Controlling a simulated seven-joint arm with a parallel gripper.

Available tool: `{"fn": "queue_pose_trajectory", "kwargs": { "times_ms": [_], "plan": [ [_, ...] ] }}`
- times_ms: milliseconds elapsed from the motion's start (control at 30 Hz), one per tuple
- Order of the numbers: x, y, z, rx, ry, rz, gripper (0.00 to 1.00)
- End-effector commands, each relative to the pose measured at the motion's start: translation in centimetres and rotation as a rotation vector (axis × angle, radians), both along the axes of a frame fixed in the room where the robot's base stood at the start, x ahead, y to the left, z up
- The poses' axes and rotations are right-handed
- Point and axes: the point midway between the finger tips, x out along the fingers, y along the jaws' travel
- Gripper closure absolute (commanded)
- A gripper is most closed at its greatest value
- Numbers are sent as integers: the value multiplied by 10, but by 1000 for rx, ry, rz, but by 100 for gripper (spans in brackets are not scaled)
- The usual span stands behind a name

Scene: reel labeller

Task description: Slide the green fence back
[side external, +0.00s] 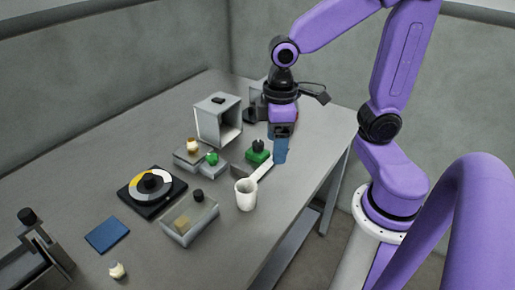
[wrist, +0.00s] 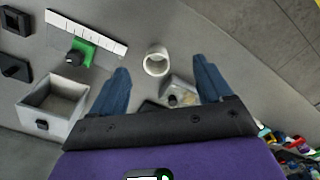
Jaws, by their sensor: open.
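The green fence (side external: 259,155) is a small green block with a black knob on top. It sits at the far end of a pale strip (side external: 264,172) in the side view. In the wrist view the fence (wrist: 84,52) lies against the white marked strip (wrist: 72,27), left of my fingers. My gripper (side external: 281,152) hangs just right of the fence in the side view, its blue fingers pointing down. In the wrist view the fingers (wrist: 162,70) are spread apart with nothing held between them. I cannot tell the exact gap between fingers and fence.
A white mug (side external: 246,196) stands near the strip's near end. A grey open-fronted box (side external: 218,120) stands behind. A clear-topped box (side external: 190,219), a round dial (side external: 151,187) and a blue pad (side external: 107,235) lie to the left. The table's right edge is close to my gripper.

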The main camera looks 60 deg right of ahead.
Motion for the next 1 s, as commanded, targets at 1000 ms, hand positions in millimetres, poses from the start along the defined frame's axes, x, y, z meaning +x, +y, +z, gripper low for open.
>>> {"fn": "queue_pose_trajectory", "kwargs": {
  "times_ms": [1000],
  "plan": [
    [151, -147, -27, -9, 22, -698, 21]
  ]
}}
